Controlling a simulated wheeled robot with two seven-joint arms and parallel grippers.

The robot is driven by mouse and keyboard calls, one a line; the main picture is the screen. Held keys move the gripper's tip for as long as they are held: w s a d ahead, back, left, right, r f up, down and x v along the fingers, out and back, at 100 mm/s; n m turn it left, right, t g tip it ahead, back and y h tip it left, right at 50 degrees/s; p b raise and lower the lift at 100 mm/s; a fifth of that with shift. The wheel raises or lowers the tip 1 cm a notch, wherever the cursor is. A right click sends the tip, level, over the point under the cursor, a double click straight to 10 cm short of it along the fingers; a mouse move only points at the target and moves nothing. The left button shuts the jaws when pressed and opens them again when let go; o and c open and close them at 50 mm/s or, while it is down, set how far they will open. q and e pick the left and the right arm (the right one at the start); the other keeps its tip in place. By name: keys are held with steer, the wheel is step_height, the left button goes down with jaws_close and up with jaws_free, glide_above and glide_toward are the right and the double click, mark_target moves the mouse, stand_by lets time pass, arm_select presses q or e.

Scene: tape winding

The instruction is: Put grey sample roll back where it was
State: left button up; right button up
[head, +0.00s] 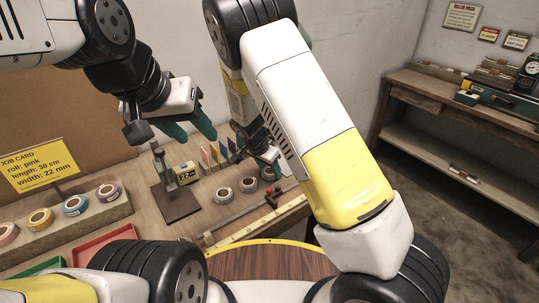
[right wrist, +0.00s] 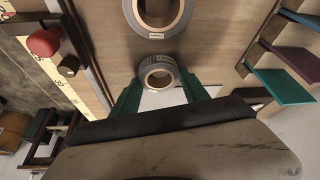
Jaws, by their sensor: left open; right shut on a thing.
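A grey sample roll (right wrist: 158,72) with a pale core is between the green fingers of my right gripper (right wrist: 160,95), which is shut on it. In the head view my right gripper (head: 268,157) is low over the back of the bench, with a roll (head: 268,173) at its fingers. I cannot tell whether the held roll touches the bench. Another grey roll with a small label shows in the right wrist view (right wrist: 158,12). Grey rolls also lie on the bench in the head view, one in the middle (head: 248,185) and one nearer (head: 223,195). My left gripper (head: 190,131) is open and empty above the bench.
A dispenser stand (head: 178,195) is left of the rolls. Upright coloured cards (head: 210,155) stand behind them. A yellow ruler (head: 262,222) and rail run along the front. Coloured tape rolls (head: 74,205) sit in a holder at left, by a red tray (head: 105,240) and job card (head: 38,165).

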steer(key=o, duration=1.4)
steer(key=shift+o, duration=0.2)
steer(key=v, duration=1.2)
steer(key=s+d+r+n+y, duration=0.45)
steer(key=s+d+r, duration=0.7)
steer(key=r, duration=0.35)
steer(key=s+d+r+n+t, duration=0.1)
steer(key=s+d+r+n, duration=0.1)
steer(key=s, duration=0.3)
steer(key=s+d+r+n+t, duration=0.1)
steer(key=s+d+r+n, duration=0.1)
steer(key=s, duration=0.4)
steer(key=shift+s+d+r+t, duration=0.2)
steer(key=shift+d+r+t, duration=0.2)
steer(key=shift+d+r, duration=0.45)
